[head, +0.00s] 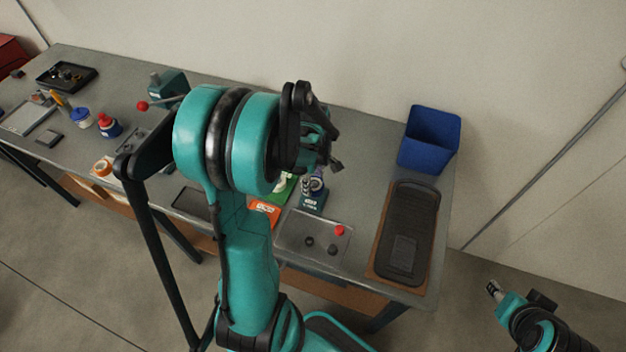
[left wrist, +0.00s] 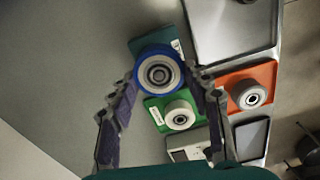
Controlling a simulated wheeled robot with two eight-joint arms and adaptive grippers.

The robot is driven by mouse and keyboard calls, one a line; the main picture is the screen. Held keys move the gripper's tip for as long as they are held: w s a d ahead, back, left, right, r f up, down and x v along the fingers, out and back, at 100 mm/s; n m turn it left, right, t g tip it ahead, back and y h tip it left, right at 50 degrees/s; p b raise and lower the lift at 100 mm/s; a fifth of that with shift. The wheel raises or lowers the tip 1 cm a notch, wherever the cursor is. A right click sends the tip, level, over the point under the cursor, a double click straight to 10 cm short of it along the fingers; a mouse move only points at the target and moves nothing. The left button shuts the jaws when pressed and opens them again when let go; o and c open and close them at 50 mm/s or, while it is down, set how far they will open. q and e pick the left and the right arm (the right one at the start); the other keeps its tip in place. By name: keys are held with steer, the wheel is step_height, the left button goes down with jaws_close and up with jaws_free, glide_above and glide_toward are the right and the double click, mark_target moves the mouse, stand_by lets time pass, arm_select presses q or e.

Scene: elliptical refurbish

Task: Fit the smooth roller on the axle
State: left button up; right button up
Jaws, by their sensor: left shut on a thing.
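My left gripper (left wrist: 160,78) is shut on a blue-rimmed roller (left wrist: 158,72) with a pale, ringed face. The roller is above or at a teal plate (left wrist: 140,45); the gap cannot be judged. In the head view my left gripper (head: 322,172) hangs over the bench's middle, with its own arm hiding much of it. A white roller (left wrist: 180,117) sits on a green plate (left wrist: 155,107). My right gripper (head: 494,288) is off the bench at lower right, away from these things. I cannot clearly identify the axle.
A blue bin (head: 430,140) and a black mat (head: 420,205) are at the right. A teal device (head: 170,82) with a red-knobbed handle stands behind my left arm.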

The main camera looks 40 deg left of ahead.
arm_select(q)
steer(key=shift+f+b, duration=0.35)
steer(key=shift+f, duration=0.15)
steer(key=o, duration=0.9)
steer(key=shift+r, duration=0.15)
step_height(320, 180, up, 11)
steer(key=p, duration=0.8)
steer(key=s+d+f+m+t+b, duration=0.1)
steer(key=s+d+m+t+b, duration=0.1)
steer(key=d+m+b, duration=0.3)
steer(key=s+d+f+m+t+b, duration=0.1)
steer(key=s+d+m+t+b, duration=0.1)
steer(key=d+m+b, duration=0.3)
steer(key=s+d+f+m+t+b, duration=0.2)
steer(key=d+m+t+b, duration=0.1)
steer(key=d+m+b, duration=0.2)
steer(key=shift+d+f+m, duration=0.1)
steer(key=shift+d+m, duration=0.45)
steer(key=shift+m, duration=0.65)
steer(key=shift+d+m, duration=0.5)
steer(key=shift+m, duration=0.7)
